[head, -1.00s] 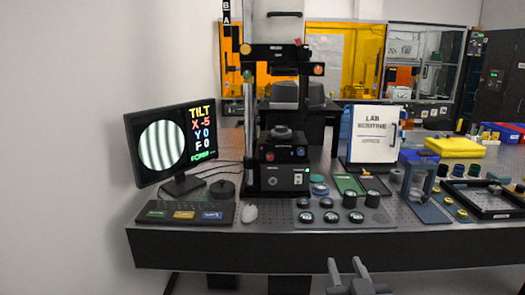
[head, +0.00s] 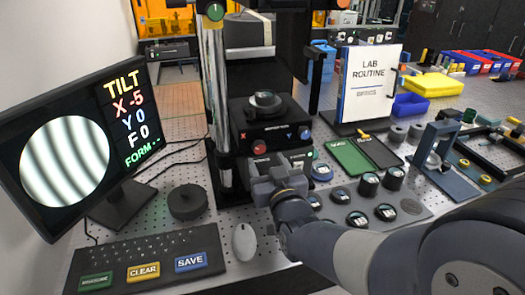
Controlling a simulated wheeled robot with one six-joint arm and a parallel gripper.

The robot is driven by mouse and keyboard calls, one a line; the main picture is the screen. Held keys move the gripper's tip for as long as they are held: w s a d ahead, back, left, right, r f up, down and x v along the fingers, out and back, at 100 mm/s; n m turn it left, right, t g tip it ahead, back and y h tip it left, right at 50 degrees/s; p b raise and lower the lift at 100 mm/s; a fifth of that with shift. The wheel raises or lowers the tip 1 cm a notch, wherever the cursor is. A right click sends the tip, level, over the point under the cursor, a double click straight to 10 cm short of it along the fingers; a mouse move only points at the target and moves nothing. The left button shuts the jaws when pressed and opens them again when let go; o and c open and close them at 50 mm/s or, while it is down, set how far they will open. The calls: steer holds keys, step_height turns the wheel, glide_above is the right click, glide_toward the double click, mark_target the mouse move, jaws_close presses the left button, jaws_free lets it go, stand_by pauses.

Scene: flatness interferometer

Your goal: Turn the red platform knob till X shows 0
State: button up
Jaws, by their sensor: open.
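The red knob (head: 259,147) is on the front of the black platform (head: 268,112), below its left side. A blue knob (head: 304,132) is on the right of the same front. The monitor (head: 68,150) reads X -5 in red, Y 0 and F 0, beside a round picture of slightly slanted dark and light fringes. My gripper (head: 275,178) is open, just below and in front of the red knob, apart from it as far as I can tell. Its fingers are seen from behind and partly hidden by my wrist.
A keyboard (head: 145,262) with coloured keys, a mouse (head: 245,242) and a dark round puck (head: 187,202) lie at left. Several dark round pieces stand on a grey tray (head: 410,212) at right. The lab binder (head: 367,85) stands behind. My arm covers the front right.

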mark_target(260, 151)
steer(key=shift+p+x, duration=0.35)
steer(key=shift+x, duration=2.2)
steer(key=shift+a, duration=0.1)
steer(key=c, duration=1)
steer(key=shift+m+b, duration=0.3)
steer(key=shift+b, duration=0.15)
